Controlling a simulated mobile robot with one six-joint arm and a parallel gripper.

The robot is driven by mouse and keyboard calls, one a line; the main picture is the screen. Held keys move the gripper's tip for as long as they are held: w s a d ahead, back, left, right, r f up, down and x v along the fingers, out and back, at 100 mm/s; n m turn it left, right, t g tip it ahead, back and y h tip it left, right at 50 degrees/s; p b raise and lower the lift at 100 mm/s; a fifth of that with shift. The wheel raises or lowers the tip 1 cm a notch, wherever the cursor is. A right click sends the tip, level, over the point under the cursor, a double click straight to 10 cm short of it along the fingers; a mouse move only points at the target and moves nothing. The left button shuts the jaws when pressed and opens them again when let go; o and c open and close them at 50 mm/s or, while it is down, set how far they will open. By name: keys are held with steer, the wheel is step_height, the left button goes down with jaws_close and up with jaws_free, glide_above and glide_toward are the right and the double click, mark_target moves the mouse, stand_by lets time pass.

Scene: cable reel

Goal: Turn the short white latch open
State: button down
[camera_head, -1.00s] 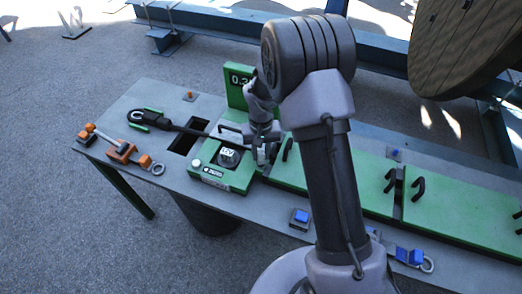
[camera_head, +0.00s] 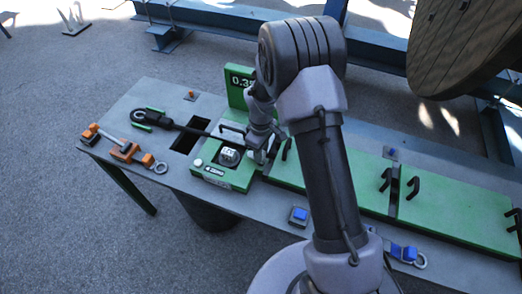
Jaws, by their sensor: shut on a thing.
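My gripper (camera_head: 263,152) is low over the table, at the seam between a green block with a round silver weight and the green panel to its right. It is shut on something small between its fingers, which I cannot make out. I cannot pick out the short white latch for certain; the fingers and wrist hide that spot. A dark curved handle (camera_head: 286,149) stands just right of the fingers. The green block (camera_head: 222,176) carries the silver weight (camera_head: 229,156) and a small white round spot on its left.
A green display (camera_head: 239,84) stands behind my wrist. Orange clamps (camera_head: 123,151) sit at the left edge. Dark handles (camera_head: 402,182) rise from the right panels. A wooden reel (camera_head: 465,45) stands behind.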

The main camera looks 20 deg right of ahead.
steer(key=shift+n, duration=0.9)
steer(key=c, duration=1.2)
jaws_free()
steer(key=shift+o, duration=0.2)
step_height(320, 180, up, 18)
steer(key=p, duration=0.4)
steer(key=shift+f+p, duration=0.25)
steer(key=shift+p, duration=0.15)
